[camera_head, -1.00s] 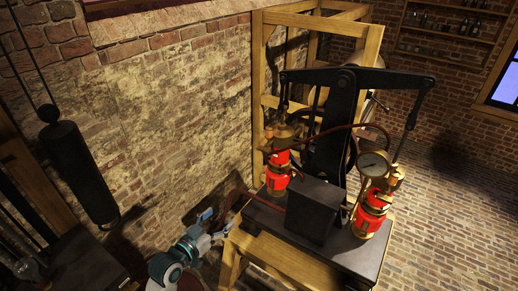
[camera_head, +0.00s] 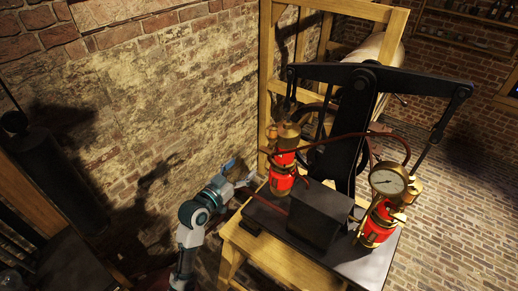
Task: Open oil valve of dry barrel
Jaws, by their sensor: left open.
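A pump with two red and brass barrels stands on a wooden bench. The left barrel (camera_head: 283,172) is near the brick wall, with brass fittings on its top. The right barrel (camera_head: 378,222) carries a round white gauge (camera_head: 388,181). I cannot tell which one is the dry barrel, and no oil valve can be made out clearly. My left gripper (camera_head: 247,182) is open and empty beside the bench's left end, a short way left of the left barrel and apart from it. My right gripper is not in view.
A black box (camera_head: 319,215) sits on the dark bench plate between the barrels. A black rocking beam (camera_head: 367,78) spans above them. A wooden frame (camera_head: 266,80) rises behind the left barrel. A dark hanging cylinder (camera_head: 55,178) is at the left. Brick floor is clear at the right.

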